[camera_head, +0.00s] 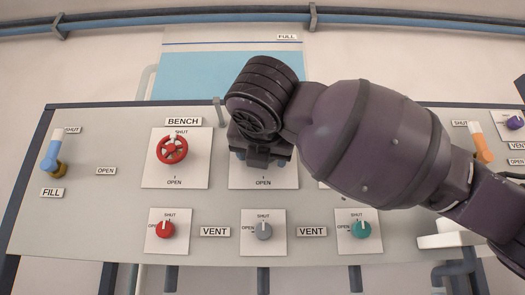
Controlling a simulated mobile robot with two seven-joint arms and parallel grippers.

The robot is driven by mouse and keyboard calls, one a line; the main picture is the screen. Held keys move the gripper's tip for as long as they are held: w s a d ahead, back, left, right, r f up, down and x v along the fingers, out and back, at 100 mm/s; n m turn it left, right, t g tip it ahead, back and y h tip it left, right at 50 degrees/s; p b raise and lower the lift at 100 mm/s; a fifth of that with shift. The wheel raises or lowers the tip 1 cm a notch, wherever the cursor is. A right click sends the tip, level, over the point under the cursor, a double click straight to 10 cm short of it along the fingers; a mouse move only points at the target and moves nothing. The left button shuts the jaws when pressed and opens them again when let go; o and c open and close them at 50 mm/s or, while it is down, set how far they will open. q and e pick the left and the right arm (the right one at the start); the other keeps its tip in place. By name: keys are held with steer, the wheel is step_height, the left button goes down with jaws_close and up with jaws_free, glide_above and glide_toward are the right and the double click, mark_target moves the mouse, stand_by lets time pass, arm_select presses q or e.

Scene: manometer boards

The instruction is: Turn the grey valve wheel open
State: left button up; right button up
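My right arm comes in from the right. Its gripper (262,152) is in front of the upper middle plate (262,182) of the board, pointing at it. The grey valve wheel does not show; the gripper and wrist cover the middle of that plate, where a wheel would sit. The plate's lower edge shows an OPEN label with a tick. I cannot tell whether the fingers are open or shut, or touch anything. My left gripper is not in view.
A red wheel (172,149) is on the plate to the left. Below are red (165,230), grey (264,231) and teal (361,229) knobs. A blue-tipped lever (51,152) is at left, an orange lever (481,145) at right. My arm hides the board's upper right.

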steer(key=shift+f, duration=0.15)
steer(key=o, duration=0.9)
arm_select(q)
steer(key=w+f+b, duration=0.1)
steer(key=b, duration=0.2)
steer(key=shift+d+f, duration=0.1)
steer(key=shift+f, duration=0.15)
arm_select(e)
steer(key=s, duration=1.1)
steer(key=shift+w, duration=0.1)
